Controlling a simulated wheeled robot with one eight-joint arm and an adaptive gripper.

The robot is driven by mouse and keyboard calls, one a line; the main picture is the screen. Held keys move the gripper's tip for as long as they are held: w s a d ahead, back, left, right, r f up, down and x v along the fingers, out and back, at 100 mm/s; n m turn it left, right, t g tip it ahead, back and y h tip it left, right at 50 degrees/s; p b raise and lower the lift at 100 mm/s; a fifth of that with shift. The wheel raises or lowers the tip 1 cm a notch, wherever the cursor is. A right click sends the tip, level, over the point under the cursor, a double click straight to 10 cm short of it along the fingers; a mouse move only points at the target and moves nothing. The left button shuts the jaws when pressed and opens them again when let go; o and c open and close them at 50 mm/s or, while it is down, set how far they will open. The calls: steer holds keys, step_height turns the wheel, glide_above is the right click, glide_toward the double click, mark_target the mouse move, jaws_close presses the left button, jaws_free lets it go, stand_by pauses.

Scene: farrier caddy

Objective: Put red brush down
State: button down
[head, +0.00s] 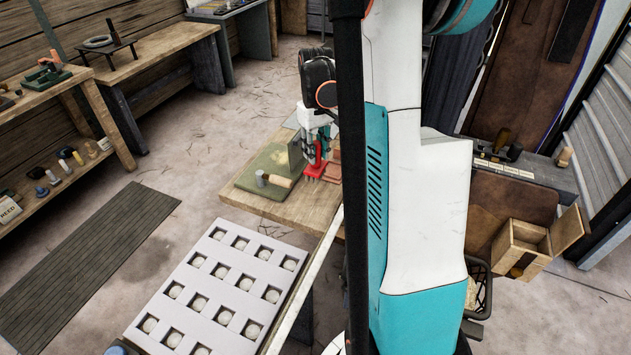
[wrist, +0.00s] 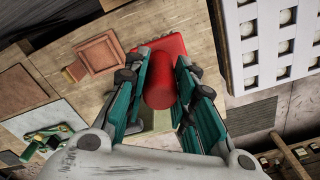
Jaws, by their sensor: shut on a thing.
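The red brush (head: 317,166) is in my gripper (head: 316,140), over the wooden table (head: 315,209) in the head view. In the wrist view the red brush (wrist: 160,84) shows its rounded red handle between the two green-sided fingers of my gripper (wrist: 163,85). Its flat red head lies beyond the fingers, over the wooden tabletop (wrist: 120,25). My gripper is shut on the handle. I cannot tell whether the brush touches the tabletop.
A green mat (head: 257,184) with a wooden-handled tool (head: 275,180) lies left of the brush. Reddish-brown blocks (wrist: 97,51) lie near it. A white tray (head: 223,236) with several round pieces stands in front of the table. My arm hides the table's right side.

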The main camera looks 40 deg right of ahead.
mark_target(316, 176)
step_height(316, 176, down, 10)
steer(key=shift+f+b, duration=0.1)
steer(key=shift+b, duration=0.95)
steer(key=shift+f, duration=0.1)
steer(key=c, duration=1.3)
jaws_free()
steer(key=shift+c, duration=0.2)
step_height(316, 176, up, 12)
steer(key=p, duration=0.3)
